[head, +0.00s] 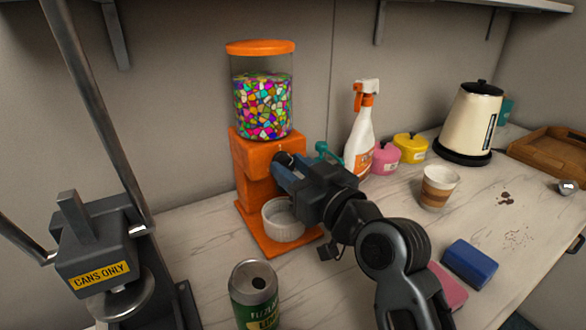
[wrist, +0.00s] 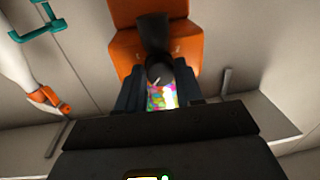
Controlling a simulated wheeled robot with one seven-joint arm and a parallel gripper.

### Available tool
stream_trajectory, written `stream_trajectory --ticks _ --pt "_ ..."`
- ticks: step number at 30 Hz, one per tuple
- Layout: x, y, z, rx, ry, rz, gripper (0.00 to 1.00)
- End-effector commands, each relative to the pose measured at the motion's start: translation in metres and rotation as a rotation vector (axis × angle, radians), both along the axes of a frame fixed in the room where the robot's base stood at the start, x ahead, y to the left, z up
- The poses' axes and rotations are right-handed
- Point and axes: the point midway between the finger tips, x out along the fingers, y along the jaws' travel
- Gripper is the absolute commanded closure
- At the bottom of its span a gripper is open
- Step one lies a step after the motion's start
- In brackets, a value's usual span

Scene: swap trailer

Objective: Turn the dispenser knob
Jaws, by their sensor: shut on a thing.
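The candy dispenser has an orange base (head: 256,150), a clear jar of colourful candy (head: 262,105) and an orange lid (head: 260,47). It stands upright on the counter, and its orange body (wrist: 190,45) shows at the top of the wrist view. My gripper (head: 284,165) reaches the dispenser's front from the right. Its blue fingers are shut on the black dispenser knob (wrist: 155,40), one on each side of it. In the head view the fingers mostly hide the knob. A white ribbed bowl (head: 285,222) sits on the dispenser's foot, below my gripper and partly behind it.
A green can (head: 253,295) stands in front of the dispenser, and a can crusher (head: 95,240) at left. A spray bottle (head: 360,135), pink jar (head: 384,158), yellow jar (head: 410,147), paper cup (head: 438,187), kettle (head: 470,120) and blue sponge (head: 470,264) are to the right.

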Motion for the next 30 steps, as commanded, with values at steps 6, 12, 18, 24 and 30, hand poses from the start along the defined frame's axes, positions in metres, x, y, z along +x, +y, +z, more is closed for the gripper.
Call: stream_trajectory --ticks 6,12,18,24,30 --pt "-0.0004 0.0002 -0.0007 0.1 0.07 0.001 0.94" --pt "-0.0005 0.0003 -0.001 0.221 0.152 0.001 0.94" --pt "-0.0003 0.0002 -0.0013 0.325 0.223 0.0 0.94" --pt "-0.0003 0.0002 -0.0015 0.395 0.269 0.001 0.94" --pt "-0.0002 0.0001 -0.0017 0.425 0.288 0.0 0.94"
